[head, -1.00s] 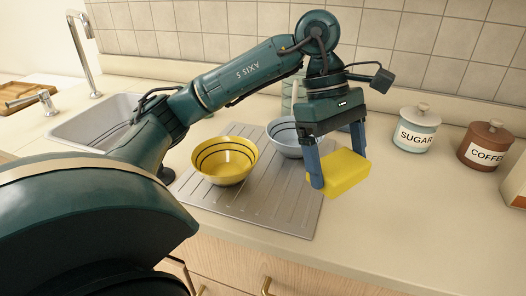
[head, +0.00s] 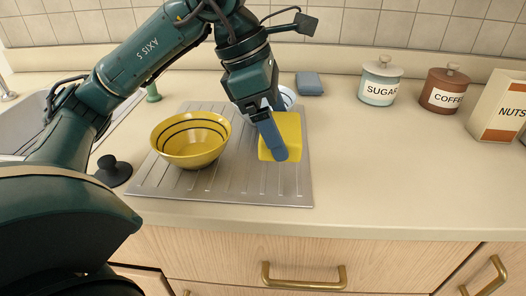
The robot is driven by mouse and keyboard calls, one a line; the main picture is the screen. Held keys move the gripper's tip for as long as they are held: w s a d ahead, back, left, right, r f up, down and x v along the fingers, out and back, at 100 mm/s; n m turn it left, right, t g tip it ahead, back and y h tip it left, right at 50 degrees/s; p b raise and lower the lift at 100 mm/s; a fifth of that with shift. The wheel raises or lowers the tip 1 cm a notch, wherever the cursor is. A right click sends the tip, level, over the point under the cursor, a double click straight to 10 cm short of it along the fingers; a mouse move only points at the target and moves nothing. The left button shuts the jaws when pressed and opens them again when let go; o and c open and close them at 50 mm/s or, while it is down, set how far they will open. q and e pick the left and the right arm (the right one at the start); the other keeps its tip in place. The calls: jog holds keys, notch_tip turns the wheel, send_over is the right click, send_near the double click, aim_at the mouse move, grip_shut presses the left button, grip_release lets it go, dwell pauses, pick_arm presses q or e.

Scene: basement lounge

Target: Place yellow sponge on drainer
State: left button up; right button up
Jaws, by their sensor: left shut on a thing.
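The yellow sponge (head: 291,134) is in my left gripper (head: 272,140), which is shut on it. The sponge is over the right part of the metal drainer (head: 215,190); I cannot tell whether it touches the surface. One blue finger shows in front of the sponge; the other is hidden. The drainer lies on the counter beside the sink. A yellow bowl (head: 191,140) with dark rings stands on its left part. A pale blue bowl (head: 288,97) behind the gripper is mostly hidden. My right gripper is not in view.
A sugar jar (head: 380,82), a coffee jar (head: 442,90) and a nuts box (head: 500,106) stand at the back right. A blue-grey block (head: 309,83) lies behind the drainer. A black stopper (head: 113,170) sits near the sink (head: 35,125). The counter right of the drainer is clear.

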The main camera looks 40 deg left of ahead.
aim_at(275, 173)
pick_arm(q)
jog(key=shift+f+b, duration=0.55)
jog(key=shift+f, duration=2.5)
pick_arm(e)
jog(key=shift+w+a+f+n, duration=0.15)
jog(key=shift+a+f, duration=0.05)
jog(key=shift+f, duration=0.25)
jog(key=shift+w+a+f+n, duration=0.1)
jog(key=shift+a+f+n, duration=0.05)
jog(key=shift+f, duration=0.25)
pick_arm(q)
jog(key=shift+f, duration=0.25)
jog(key=o, duration=0.7)
jog(key=shift+r, duration=0.1)
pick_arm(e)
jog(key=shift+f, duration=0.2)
pick_arm(q)
jog(key=shift+r, duration=0.1)
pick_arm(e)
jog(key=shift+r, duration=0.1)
